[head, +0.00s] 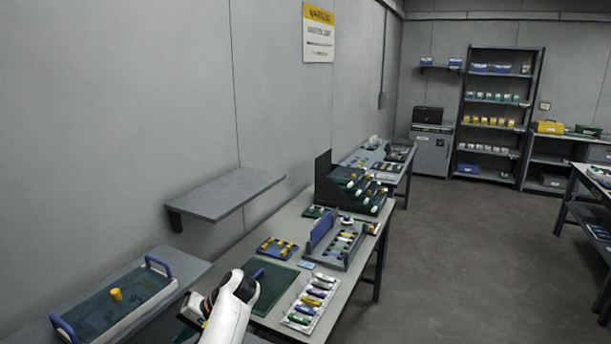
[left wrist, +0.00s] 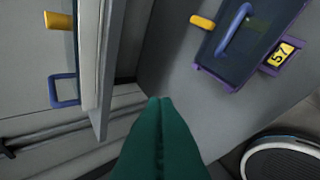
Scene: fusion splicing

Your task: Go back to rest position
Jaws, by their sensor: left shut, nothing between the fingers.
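My left arm, with a white forearm, reaches in at the bottom centre of the head view. Its gripper (head: 191,308) shows there only in part, by the workbench's near end, and its fingertips are hard to make out. In the left wrist view the two teal fingers (left wrist: 160,100) lie together, shut, with nothing between them. They point toward the gap between a pale panel and a grey surface, touching no object that I can see. My right gripper is in neither view.
A clear-lidded tray with blue handles (head: 118,305) sits at the lower left. The workbench (head: 330,303) carries a green mat (head: 268,288), a white tray of coloured tubes (head: 313,300) and a grey rack (head: 338,245). A wall shelf (head: 225,194) is bare. The floor (head: 470,255) right of the bench is open.

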